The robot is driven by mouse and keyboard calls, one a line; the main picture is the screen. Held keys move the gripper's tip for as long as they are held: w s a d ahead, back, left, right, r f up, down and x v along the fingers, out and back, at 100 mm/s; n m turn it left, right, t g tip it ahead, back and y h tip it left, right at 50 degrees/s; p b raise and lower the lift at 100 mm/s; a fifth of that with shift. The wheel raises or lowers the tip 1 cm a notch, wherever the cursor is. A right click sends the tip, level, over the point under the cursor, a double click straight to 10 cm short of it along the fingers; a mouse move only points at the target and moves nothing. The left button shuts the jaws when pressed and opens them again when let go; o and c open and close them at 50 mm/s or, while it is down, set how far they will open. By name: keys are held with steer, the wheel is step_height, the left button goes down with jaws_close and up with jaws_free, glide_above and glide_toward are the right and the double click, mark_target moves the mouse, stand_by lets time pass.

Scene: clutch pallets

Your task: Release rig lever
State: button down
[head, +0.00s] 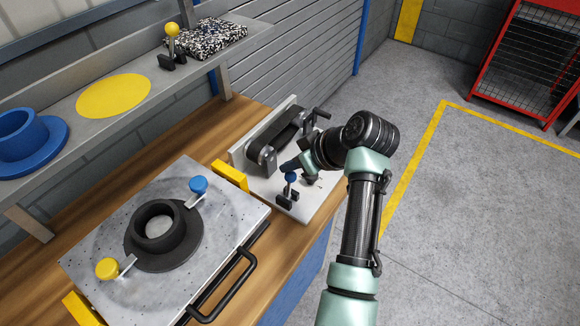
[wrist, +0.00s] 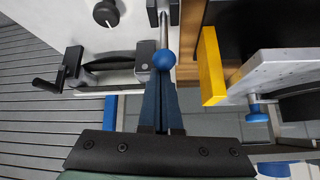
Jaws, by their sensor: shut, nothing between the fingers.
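The rig is a pale plate (head: 311,203) at the far end of the bench, carrying a dark belt-like arm (head: 275,139) and a black crank handle (head: 319,113). A lever with a blue ball knob (head: 291,177) stands roughly upright from a black base on the plate's near part. My gripper (head: 288,166) is shut and empty, right by the knob. In the wrist view the blue knob (wrist: 164,60) shows at the tips of my shut gripper (wrist: 164,82); I cannot tell whether they touch. The crank handle (wrist: 58,75) is at left there.
A metal pallet (head: 95,248) with a dark ring, blue and yellow clamp knobs and a black handle (head: 225,287) lies nearer on the bench. A yellow block (head: 230,176) stands between pallet and rig. The shelf (head: 65,112) holds a blue flanged part. Floor at right is clear.

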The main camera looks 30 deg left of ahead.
steer(key=shift+d+f+y+b, duration=0.4)
steer(key=shift+d+y+b, duration=0.2)
steer(key=shift+y, duration=0.2)
steer(key=shift+d+y+b, duration=0.5)
steer(key=shift+d+b, duration=0.25)
steer(key=shift+d, duration=0.3)
steer(key=shift+s+d, duration=0.1)
